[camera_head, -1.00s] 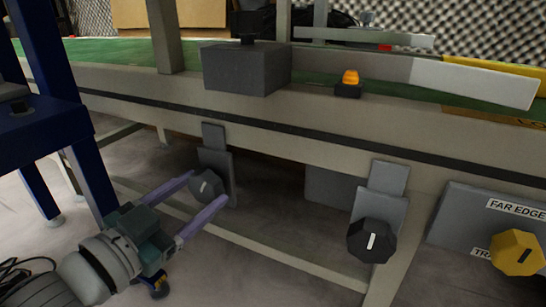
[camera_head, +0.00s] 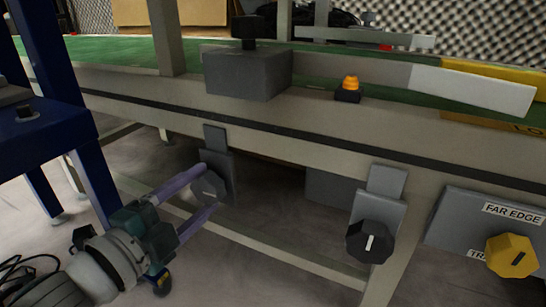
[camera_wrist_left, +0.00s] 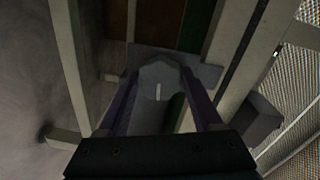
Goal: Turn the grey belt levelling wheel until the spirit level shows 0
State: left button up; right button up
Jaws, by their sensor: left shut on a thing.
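The grey wheel (camera_head: 209,185) is a faceted knob with a pale mark, mounted on a grey bracket under the conveyor belt's side rail. My left gripper (camera_head: 207,187) has its two purple fingers on either side of this wheel and is shut on it. In the left wrist view the grey wheel (camera_wrist_left: 160,76) sits between the fingers, its white mark pointing roughly along the picture's vertical. A black wheel (camera_head: 371,241) with a white mark is on a similar bracket to the right. I cannot make out a spirit level reading. My right gripper is not in view.
A yellow knob (camera_head: 512,256) is on a grey panel labelled FAR EDGE at the right. An orange lamp (camera_head: 350,83) and a grey box (camera_head: 247,73) are on the belt frame. A blue stand (camera_head: 45,130) is close on the left of my arm.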

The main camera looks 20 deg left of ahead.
pick_arm(q)
jog(key=m, duration=0.3)
jog(key=shift+m+b, duration=0.3)
jog(key=m, duration=0.2)
jog(key=shift+m+y+b, duration=0.3)
jog(key=shift+b, duration=0.1)
jog(key=m+b, duration=0.1)
jog(key=m, duration=0.3)
jog(key=shift+b, duration=0.3)
jog(key=shift+d+r+m+b, duration=0.1)
jog(key=shift+m+b, duration=0.3)
jog(key=shift+m, duration=0.6)
jog(key=o, duration=1.4)
jog(key=shift+c, duration=0.2)
